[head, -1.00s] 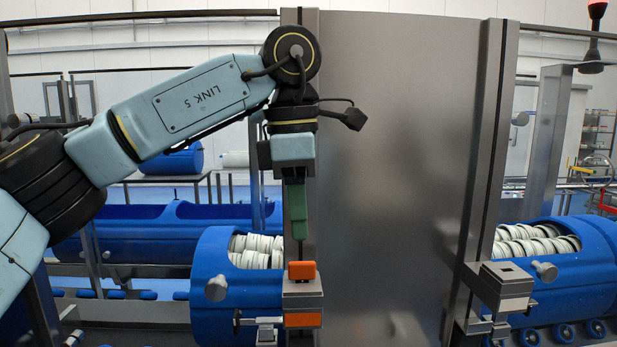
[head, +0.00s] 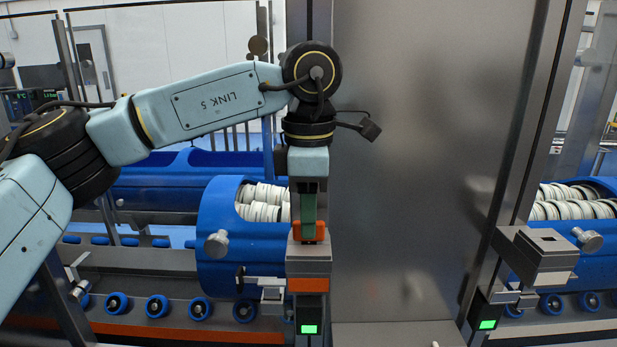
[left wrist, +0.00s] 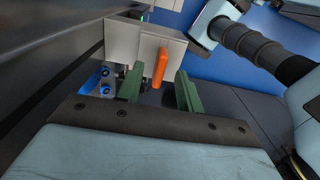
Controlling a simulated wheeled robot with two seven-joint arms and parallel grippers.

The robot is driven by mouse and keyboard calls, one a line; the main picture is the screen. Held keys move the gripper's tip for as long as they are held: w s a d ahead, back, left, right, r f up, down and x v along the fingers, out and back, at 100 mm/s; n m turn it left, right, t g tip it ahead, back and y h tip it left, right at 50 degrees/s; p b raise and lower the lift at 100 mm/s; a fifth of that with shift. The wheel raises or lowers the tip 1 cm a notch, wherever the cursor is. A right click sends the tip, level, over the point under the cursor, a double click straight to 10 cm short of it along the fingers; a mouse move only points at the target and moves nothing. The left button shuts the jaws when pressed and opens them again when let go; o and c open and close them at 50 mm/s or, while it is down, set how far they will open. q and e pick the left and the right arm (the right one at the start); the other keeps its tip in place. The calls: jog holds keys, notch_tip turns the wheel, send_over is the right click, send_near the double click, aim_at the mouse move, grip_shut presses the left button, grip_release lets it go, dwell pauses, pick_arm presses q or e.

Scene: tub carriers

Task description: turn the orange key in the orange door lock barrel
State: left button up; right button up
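The orange key (head: 320,232) stands on top of a grey lock block, the orange door lock barrel (head: 308,262), which has an orange band on its front. My left gripper (head: 308,222) points straight down over it, and its green finger overlaps the key in the head view. In the left wrist view, the orange key (left wrist: 160,66) is between the two green fingers of my left gripper (left wrist: 157,78). A gap shows on both sides of the key, so the gripper is open around it. The lock block (left wrist: 135,42) shows behind. My right gripper is not in view.
A tall steel door panel (head: 420,170) stands right of the lock. A second grey lock block (head: 545,255) is at the right. Blue tubs (head: 240,262) with white discs lie behind. Green lights (head: 309,329) glow below the locks.

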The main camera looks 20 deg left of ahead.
pick_arm(q)
jog(key=shift+w+f, duration=0.1)
jog(key=shift+f, duration=1)
grip_shut()
jog(key=shift+m, duration=0.4)
jog(key=m, duration=0.3)
jog(key=shift+m+p, duration=0.3)
jog(key=shift+p, duration=0.05)
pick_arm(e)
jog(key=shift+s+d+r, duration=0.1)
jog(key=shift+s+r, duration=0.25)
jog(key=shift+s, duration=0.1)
